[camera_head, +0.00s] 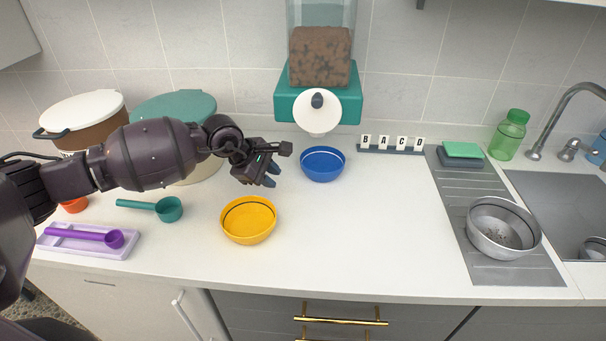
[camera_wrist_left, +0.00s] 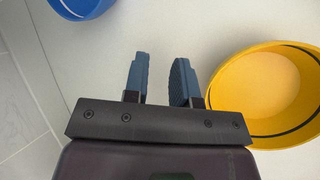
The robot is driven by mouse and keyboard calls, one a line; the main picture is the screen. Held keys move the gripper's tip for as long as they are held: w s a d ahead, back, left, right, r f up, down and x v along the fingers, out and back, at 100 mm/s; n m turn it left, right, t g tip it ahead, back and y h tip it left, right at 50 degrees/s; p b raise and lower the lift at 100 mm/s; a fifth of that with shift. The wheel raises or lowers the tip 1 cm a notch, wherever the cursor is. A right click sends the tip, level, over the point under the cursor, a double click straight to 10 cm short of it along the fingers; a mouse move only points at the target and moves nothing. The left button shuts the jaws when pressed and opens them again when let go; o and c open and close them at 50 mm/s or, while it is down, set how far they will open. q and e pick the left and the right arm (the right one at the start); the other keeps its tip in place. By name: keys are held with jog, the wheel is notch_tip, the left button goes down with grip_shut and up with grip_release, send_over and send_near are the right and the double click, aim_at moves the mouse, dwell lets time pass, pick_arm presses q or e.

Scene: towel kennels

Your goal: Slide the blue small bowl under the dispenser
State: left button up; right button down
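The blue small bowl (camera_head: 323,164) stands upright on the white counter, just in front of and below the dispenser (camera_head: 317,108), which has a teal body and a white round front. The bowl's edge also shows at the top left of the left wrist view (camera_wrist_left: 82,6). My left gripper (camera_head: 272,175) is to the left of the blue bowl, apart from it. In the left wrist view its two blue fingers (camera_wrist_left: 160,80) stand apart with nothing between them. My right gripper is in neither view.
A yellow bowl (camera_head: 249,220) stands close in front of my left gripper. Teal (camera_head: 168,209) and purple (camera_head: 115,239) scoops lie at left, near lidded containers (camera_head: 81,108). Letter tiles (camera_head: 391,144) stand right of the blue bowl. A metal bowl (camera_head: 503,228) is by the sink. The centre-right counter is clear.

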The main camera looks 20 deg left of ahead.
aim_at(313, 172)
pick_arm(q)
jog(key=w+d, duration=0.6)
jog(key=w, duration=0.1)
jog(key=shift+d, duration=0.4)
jog(key=x, duration=0.3)
jog(key=shift+w+f+b, duration=0.1)
jog(key=shift+f+b, duration=0.2)
jog(key=shift+w+d+f, duration=0.2)
jog(key=shift+w+f, duration=0.05)
jog(key=shift+f, duration=0.3)
jog(key=shift+c, duration=0.5)
grip_shut()
